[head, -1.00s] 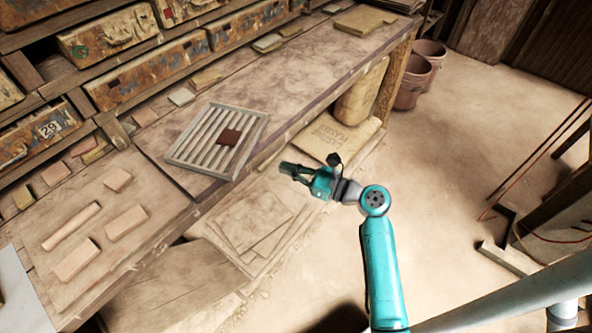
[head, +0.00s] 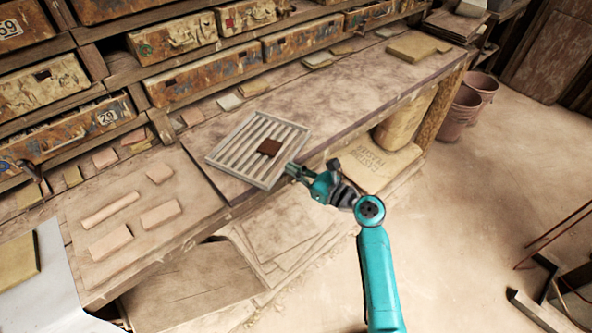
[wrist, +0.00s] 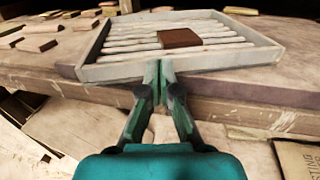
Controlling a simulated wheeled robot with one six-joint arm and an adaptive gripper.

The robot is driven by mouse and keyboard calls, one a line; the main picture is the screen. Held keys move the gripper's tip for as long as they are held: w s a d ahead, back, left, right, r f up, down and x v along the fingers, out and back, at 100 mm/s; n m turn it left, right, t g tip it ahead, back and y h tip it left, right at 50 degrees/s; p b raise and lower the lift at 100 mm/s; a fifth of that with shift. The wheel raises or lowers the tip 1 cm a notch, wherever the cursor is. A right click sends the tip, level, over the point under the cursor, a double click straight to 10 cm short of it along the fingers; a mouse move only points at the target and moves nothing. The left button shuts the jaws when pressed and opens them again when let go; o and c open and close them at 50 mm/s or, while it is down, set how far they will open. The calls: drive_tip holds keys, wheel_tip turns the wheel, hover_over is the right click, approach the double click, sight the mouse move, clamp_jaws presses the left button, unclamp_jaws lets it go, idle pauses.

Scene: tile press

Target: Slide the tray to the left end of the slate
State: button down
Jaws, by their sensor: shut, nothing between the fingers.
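The tray (head: 222,158) is a pale, shallow slatted frame. It lies on the dark slate (head: 345,100), near the slate's left end and front edge. A dark brown tile (head: 269,147) rests on its slats. My gripper (head: 291,170) is shut and empty at the tray's front right side in the head view. In the wrist view the tray (wrist: 115,73) fills the top of the picture, and my closed fingertips (wrist: 160,68) are at its near rim. I cannot tell whether they touch it. The brown tile also shows in the wrist view (wrist: 179,38).
Several pinkish clay pieces (head: 110,242) lie on the bench left of the slate. Drawers (head: 205,78) line the back. A tan block (head: 412,46) sits at the slate's far right. Sacks (head: 385,160) stand below the bench. The slate right of the tray is mostly clear.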

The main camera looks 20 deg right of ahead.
sight(279, 164)
drive_tip(key=shift+w, duration=0.1)
drive_tip(key=x, duration=0.5)
drive_tip(key=shift+w+a, duration=0.15)
drive_tip(key=shift+w, duration=0.05)
drive_tip(key=shift+s, duration=0.1)
